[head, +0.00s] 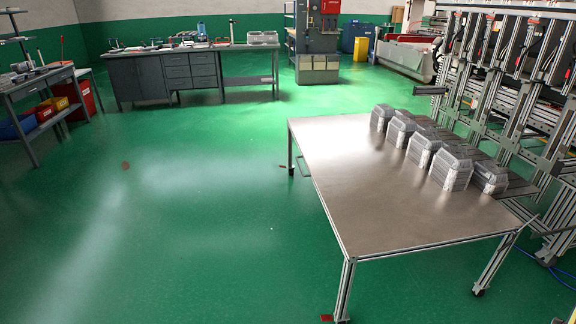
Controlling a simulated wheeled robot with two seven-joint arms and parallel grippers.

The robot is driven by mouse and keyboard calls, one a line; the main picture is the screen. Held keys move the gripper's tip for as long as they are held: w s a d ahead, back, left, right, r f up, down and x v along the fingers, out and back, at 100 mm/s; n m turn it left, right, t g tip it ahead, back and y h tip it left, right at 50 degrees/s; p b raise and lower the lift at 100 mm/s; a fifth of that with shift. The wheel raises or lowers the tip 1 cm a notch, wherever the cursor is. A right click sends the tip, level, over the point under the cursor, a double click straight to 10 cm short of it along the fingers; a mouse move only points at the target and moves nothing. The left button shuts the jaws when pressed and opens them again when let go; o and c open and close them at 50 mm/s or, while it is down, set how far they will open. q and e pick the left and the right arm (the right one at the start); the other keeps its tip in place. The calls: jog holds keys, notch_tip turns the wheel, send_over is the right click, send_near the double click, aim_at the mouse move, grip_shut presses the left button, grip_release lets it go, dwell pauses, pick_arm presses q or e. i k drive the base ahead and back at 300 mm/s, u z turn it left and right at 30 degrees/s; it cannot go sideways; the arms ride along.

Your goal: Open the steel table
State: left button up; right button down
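The steel table (350,190) stands to the right of the middle, with a flat brushed metal top and a light metal frame on legs with feet or castors. No drawer or door front shows clearly on its visible sides. A small green handle-like loop (304,168) shows by its far left leg. Several stacks of foil trays (422,148) stand along the table's right side. Neither of my grippers is in view.
A machine frame with upright rails (490,75) stands close along the table's right side. Grey workbenches (190,75) stand at the back left, and a shelf bench (40,95) with bins is at the far left.

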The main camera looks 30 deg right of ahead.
aim_at(377, 203)
jog(key=z, duration=0.05)
jog(key=i, duration=1.95)
jog(key=z, duration=0.9)
jog(key=i, duration=1.35)
jog(key=z, duration=1.65)
jog(key=i, duration=0.45)
jog(key=z, duration=0.35)
